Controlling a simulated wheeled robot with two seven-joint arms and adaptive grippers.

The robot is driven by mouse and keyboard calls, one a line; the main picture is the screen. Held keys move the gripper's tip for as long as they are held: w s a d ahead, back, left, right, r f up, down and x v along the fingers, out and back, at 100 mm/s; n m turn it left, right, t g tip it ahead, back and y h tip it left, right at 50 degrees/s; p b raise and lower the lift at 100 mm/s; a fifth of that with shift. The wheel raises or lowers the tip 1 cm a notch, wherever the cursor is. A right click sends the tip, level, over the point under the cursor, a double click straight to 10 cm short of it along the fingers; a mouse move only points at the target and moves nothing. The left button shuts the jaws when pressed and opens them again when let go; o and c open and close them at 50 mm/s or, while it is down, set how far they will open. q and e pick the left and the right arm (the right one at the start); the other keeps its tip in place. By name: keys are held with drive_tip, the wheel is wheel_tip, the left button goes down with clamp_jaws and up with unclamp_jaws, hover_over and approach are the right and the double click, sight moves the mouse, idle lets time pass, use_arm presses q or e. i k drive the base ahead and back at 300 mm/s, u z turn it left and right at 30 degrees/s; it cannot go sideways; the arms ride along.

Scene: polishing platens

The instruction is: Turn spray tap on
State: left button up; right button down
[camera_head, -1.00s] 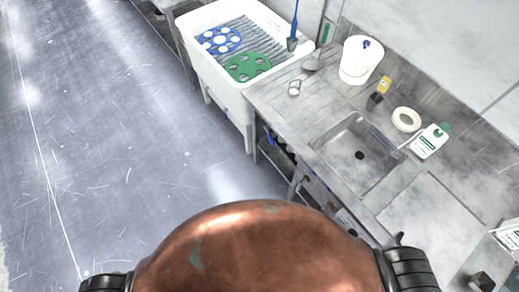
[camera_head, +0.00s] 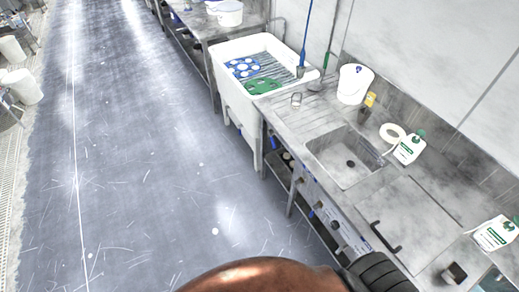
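I cannot clearly identify a spray tap. Small blue handles show below the bench's front edge, one (camera_head: 273,142) near the white tub and one (camera_head: 318,206) on the front panel; I cannot tell what they work. A sunken steel sink (camera_head: 343,160) is set in the bench top. A white ring-like coil (camera_head: 392,133) lies behind it, beside a white bottle with a green cap (camera_head: 410,148). Neither of my grippers is in view.
A white tub (camera_head: 232,95) holds a blue perforated disc (camera_head: 242,67) and a green one (camera_head: 262,86). A white bucket (camera_head: 354,84) stands on the bench. A black bar handle (camera_head: 386,238) is nearer. The floor (camera_head: 140,160) left of the bench is open.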

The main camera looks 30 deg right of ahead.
sight(272, 140)
drive_tip(key=u, duration=0.45)
drive_tip(key=i, duration=1.65)
drive_tip(key=z, duration=1.05)
drive_tip(key=i, duration=0.65)
drive_tip(key=z, duration=0.75)
